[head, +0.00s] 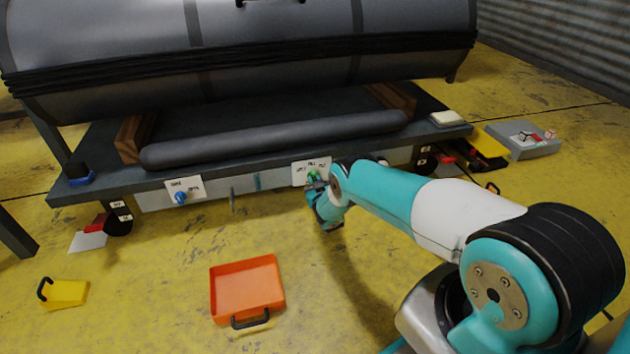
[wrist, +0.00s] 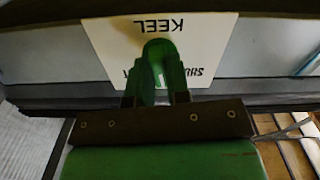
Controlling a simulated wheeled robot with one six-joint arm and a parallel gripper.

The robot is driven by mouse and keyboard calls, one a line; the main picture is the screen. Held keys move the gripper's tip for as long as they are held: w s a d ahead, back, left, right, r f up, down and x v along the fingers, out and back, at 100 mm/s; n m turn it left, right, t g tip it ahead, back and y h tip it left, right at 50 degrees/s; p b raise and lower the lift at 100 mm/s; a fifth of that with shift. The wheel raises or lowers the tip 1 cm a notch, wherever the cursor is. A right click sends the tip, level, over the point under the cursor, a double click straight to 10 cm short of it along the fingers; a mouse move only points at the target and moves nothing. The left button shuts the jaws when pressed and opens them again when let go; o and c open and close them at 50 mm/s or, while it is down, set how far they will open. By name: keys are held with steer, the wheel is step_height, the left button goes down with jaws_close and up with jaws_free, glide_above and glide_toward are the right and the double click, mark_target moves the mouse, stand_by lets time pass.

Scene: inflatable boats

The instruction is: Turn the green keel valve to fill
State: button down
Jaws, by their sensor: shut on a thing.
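The green keel valve (head: 313,175) sits on a white label plate (head: 299,174) on the front edge of the dark bench. In the wrist view the valve (wrist: 158,50) stands before the plate, which reads KEEL upside down, with part of another word at the lower right. My gripper (head: 317,185) reaches the valve from the front. In the wrist view my gripper (wrist: 155,88) is shut on the valve's handle. The handle's exact angle and the mark it points to are partly hidden by the jaws.
A blue valve (head: 181,197) with its own label is on the bench front at left. A grey inflatable tube (head: 270,140) lies on the bench (head: 80,190) below the large grey boat (head: 240,60). An orange tray (head: 247,285) and a yellow box (head: 66,293) are on the floor.

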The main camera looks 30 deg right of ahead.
steer(key=shift+m, duration=0.6)
steer(key=c, duration=1.1)
jaws_free()
steer(key=p+v, duration=1.4)
steer(key=v, duration=0.3)
steer(key=shift+s+r, duration=0.1)
steer(key=shift+s, duration=0.1)
